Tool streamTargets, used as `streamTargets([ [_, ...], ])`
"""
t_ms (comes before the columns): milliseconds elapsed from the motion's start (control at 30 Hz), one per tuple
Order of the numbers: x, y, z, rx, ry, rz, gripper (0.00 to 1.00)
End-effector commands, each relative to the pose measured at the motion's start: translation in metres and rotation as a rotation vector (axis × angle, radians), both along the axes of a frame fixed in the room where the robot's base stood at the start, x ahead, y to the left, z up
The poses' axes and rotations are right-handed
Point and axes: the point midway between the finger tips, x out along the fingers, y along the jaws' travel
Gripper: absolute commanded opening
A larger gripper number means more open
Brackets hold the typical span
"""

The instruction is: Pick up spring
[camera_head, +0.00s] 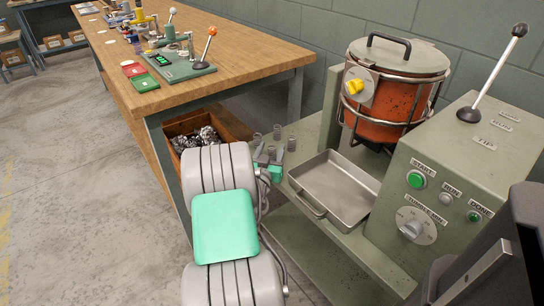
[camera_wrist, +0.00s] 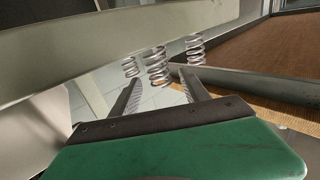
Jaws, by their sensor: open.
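Three silver coil springs hang or stand close together in the wrist view: one at left (camera_wrist: 130,66), one in the middle (camera_wrist: 157,66) and one at right (camera_wrist: 195,50). My gripper (camera_wrist: 161,74) is open, and the middle spring appears between its fingertips in the picture. I cannot tell whether the fingers touch it. In the head view small grey springs (camera_head: 277,132) (camera_head: 291,144) stand at the left end of the green machine bench (camera_head: 316,132). My gripper (camera_head: 269,160) is right beside them, and its fingers partly hide that spot.
A metal tray (camera_head: 335,188) lies right of my gripper. A wooden workbench (camera_head: 210,40) stands at left, with a wooden crate (camera_head: 232,122) of metal scrap below.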

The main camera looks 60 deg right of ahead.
Motion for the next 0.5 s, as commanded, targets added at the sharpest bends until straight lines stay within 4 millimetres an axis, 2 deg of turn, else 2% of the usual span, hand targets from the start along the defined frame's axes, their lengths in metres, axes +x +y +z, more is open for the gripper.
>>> streamTargets([
  [100, 0.004, -0.022, -0.002, 0.001, -0.001, -0.003, 0.54],
  [200, 0.008, -0.036, -0.002, 0.001, -0.001, -0.001, 0.54],
  [433, 0.01, -0.04, -0.001, 0.0, 0.0, 0.001, 0.54],
  [500, 0.01, -0.04, -0.001, 0.001, 0.0, 0.001, 0.5],
])
